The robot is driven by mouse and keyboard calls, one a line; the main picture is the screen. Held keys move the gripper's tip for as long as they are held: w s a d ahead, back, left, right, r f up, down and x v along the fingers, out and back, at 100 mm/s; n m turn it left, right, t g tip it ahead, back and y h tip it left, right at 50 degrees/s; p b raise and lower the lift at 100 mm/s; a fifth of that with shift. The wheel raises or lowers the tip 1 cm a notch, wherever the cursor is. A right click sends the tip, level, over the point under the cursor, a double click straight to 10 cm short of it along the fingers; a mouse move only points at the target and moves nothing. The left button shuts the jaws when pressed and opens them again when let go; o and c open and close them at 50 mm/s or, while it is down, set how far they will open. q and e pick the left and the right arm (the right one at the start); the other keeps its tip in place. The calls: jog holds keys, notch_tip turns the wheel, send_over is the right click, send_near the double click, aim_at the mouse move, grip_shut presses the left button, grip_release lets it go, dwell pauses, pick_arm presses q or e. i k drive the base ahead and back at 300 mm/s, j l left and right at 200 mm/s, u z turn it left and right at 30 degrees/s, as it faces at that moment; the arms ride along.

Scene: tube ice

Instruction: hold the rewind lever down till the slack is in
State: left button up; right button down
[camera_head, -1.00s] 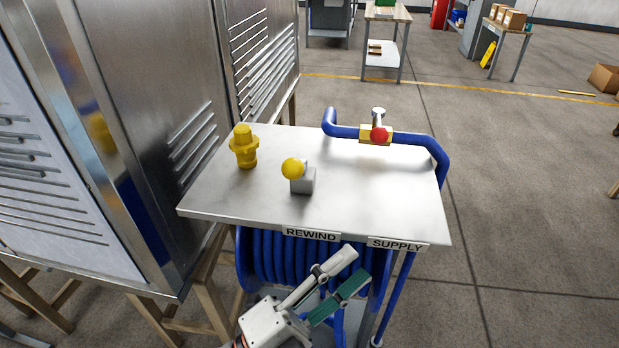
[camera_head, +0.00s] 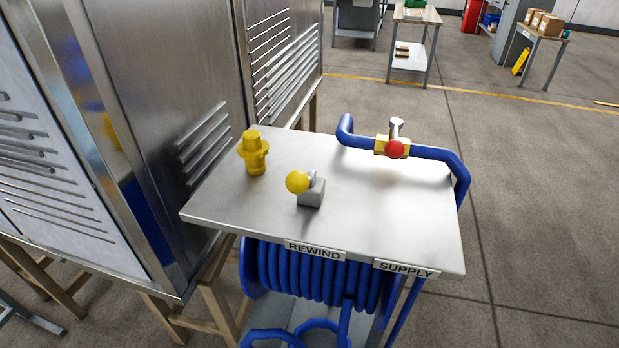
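The rewind lever (camera_head: 298,182) has a yellow ball knob on a grey block, standing on the metal bench top (camera_head: 400,215) above the "REWIND" label (camera_head: 315,250). The blue hose (camera_head: 310,273) is wound in several turns on a reel under the bench, and loose loops (camera_head: 270,338) of it hang at the bottom of the picture. Neither of my grippers is in view, and nothing touches the lever.
A supply valve with a red knob (camera_head: 396,149) sits on a blue pipe (camera_head: 430,153) at the back right of the bench. A yellow nozzle fitting (camera_head: 254,157) stands at the back left. A steel cabinet (camera_head: 165,100) is close on the left. Open floor lies right.

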aim_at(297, 182)
jog(key=j+z, duration=0.3)
jog(key=k+j+z, duration=0.1)
jog(key=j+z, duration=0.15)
jog(key=j, duration=0.25)
jog(key=k+j+z, duration=0.1)
jog(key=j+z, duration=0.2)
jog(key=k+j+z, duration=0.25)
jog(key=j, duration=0.15)
jog(key=i+j, duration=0.05)
jog(key=i, duration=0.05)
